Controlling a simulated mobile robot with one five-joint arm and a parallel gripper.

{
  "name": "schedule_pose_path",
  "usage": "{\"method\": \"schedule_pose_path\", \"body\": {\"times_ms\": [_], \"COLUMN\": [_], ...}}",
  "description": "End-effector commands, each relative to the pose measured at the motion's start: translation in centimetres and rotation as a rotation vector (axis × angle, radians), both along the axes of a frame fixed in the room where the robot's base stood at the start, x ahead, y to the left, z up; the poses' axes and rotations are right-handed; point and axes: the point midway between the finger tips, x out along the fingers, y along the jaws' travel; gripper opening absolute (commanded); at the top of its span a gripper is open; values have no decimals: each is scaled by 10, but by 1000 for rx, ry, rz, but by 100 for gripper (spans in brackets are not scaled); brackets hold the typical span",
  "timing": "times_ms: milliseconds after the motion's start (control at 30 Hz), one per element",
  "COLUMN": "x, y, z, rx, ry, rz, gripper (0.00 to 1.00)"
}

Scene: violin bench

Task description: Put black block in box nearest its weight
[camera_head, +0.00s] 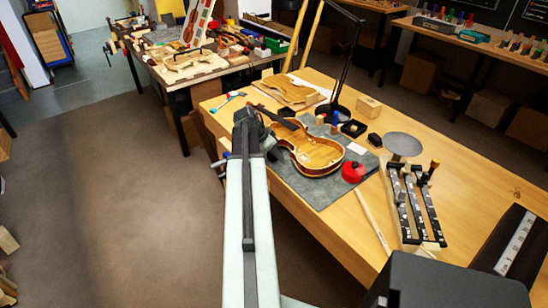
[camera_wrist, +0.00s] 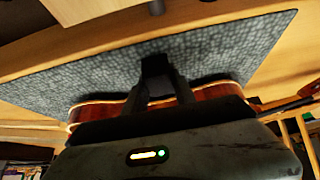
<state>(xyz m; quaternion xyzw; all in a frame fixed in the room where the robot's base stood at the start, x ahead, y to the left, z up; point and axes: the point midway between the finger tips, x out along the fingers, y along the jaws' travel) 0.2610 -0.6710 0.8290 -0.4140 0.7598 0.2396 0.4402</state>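In the head view my gripper (camera_head: 250,122) is at the end of my outstretched arm, beside the violin's neck at the left end of the bench. In the wrist view two dark fingers (camera_wrist: 161,80) stand apart at their bases, with a small black shape at their tips; I cannot tell whether it is a block or whether they grip it. A small black block-like thing (camera_head: 374,139) lies on the bench right of the mat. A small open black box (camera_head: 353,128) stands left of it.
The violin (camera_head: 312,152) lies on the grey mat (camera_head: 325,188), close to my gripper. A red round thing (camera_head: 353,172), a wooden block (camera_head: 368,106) and a black lamp (camera_head: 345,70) are nearby. A dark board with a white strip (camera_head: 515,240) is at right.

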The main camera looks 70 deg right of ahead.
Motion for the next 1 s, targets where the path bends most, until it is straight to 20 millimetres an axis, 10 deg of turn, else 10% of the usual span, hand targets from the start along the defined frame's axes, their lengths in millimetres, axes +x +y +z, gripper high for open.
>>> {"method": "schedule_pose_path", "body": {"times_ms": [467, 1000], "x": [1, 1], "y": [0, 1], "z": [10, 103], "rx": [0, 0], "ry": [0, 0], "rz": [1, 2], "gripper": [0, 0]}}
